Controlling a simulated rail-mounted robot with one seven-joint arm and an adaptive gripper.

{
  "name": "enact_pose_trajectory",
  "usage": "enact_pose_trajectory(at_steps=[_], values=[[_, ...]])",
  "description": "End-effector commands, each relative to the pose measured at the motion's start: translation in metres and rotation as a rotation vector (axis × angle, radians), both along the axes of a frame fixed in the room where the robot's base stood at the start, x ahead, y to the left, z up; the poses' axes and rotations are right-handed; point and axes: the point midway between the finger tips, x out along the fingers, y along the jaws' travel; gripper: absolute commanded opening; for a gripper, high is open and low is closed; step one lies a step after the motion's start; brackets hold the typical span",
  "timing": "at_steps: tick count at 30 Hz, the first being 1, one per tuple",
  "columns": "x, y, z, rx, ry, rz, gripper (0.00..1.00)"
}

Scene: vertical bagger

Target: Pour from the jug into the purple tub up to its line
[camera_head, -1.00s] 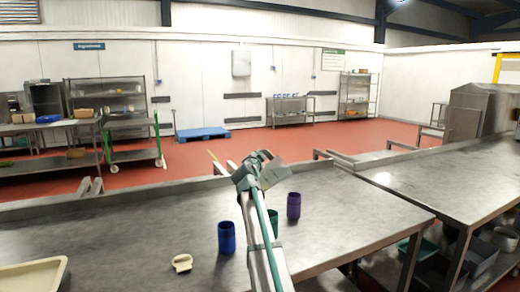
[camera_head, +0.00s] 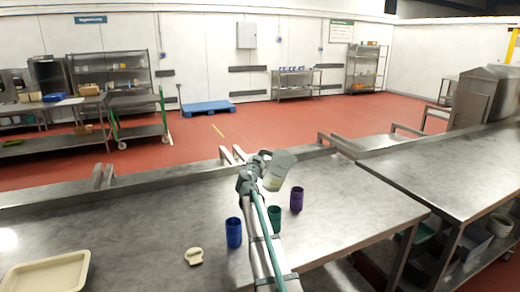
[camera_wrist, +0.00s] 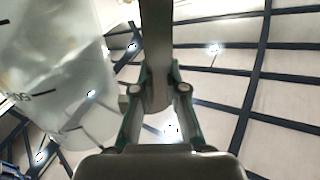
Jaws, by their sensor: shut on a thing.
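The jug (camera_head: 279,169) is pale and translucent, with a cream-coloured lower part. It is held in the air, leaning, up and to the left of the purple tub (camera_head: 297,200). The purple tub stands upright on the steel table; its inside and line cannot be made out. My gripper (camera_head: 262,158) is small in the head view. In the wrist view my gripper (camera_wrist: 157,90) is shut on the jug's grey handle, and the jug (camera_wrist: 55,75) with dark marks fills the left side. No stream shows.
A green tub (camera_head: 274,218), partly beside my arm, and a blue tub (camera_head: 234,232) stand left of the purple one. A cream ring-shaped object (camera_head: 194,257) and a cream tray (camera_head: 45,275) lie further left. The steel table (camera_head: 345,215) is clear right of the purple tub.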

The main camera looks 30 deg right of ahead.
Motion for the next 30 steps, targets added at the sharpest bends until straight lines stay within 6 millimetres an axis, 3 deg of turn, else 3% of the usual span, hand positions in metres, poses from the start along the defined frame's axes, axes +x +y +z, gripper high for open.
enact_pose_trajectory(at_steps=[12,14,24,30], values=[[-0.007,-0.008,0.053,-0.256,0.230,-0.001,0.00],[0.005,0.003,0.044,-0.250,0.222,0.003,0.00],[0.041,0.043,0.061,-0.247,0.220,0.001,0.00],[0.052,0.056,0.068,-0.246,0.221,0.000,0.00]])
